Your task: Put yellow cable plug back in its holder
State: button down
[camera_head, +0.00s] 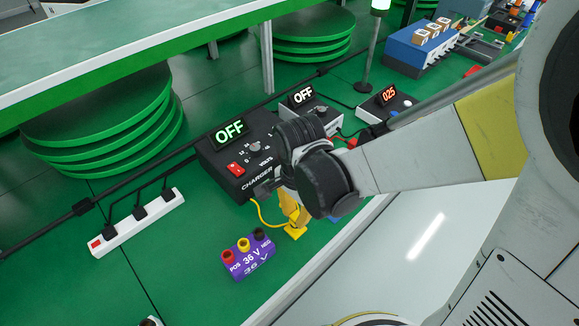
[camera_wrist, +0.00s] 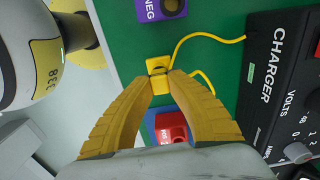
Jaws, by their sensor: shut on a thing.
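My gripper (camera_head: 293,219) points down over the green bench, just right of the purple 36 V block. Its yellow fingers come together in the wrist view (camera_wrist: 160,78), shut on the yellow cable plug (camera_wrist: 158,65). The plug also shows as a yellow piece under the fingertips in the head view (camera_head: 295,232). The yellow cable (camera_wrist: 205,36) runs from it toward the charger (camera_head: 240,155). I cannot tell whether the plug touches the bench, and I cannot make out its holder clearly.
The purple block (camera_head: 249,258) has red, yellow and black sockets. The black charger reads OFF. A blue block with a red top (camera_wrist: 171,128) shows between my fingers, mostly hidden in the head view. A white power strip (camera_head: 137,223) lies left; green bench is free between.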

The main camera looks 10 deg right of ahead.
dwell(0.3)
jog(key=c, duration=1.3)
grip_release()
jog(key=shift+c, duration=0.2)
jog(key=shift+r, duration=0.1)
jog(key=shift+r+p, duration=3.15)
jog(key=shift+r, duration=0.5)
jog(key=s+d+r+n+t, duration=0.2)
jog(key=d+r+n+t, duration=0.5)
jog(key=d+r+n, duration=0.3)
notch_tip(320, 180, up, 4)
jog(key=shift+d+r+n, duration=0.1)
jog(key=shift+d+n, duration=0.3)
jog(key=shift+d, duration=0.7)
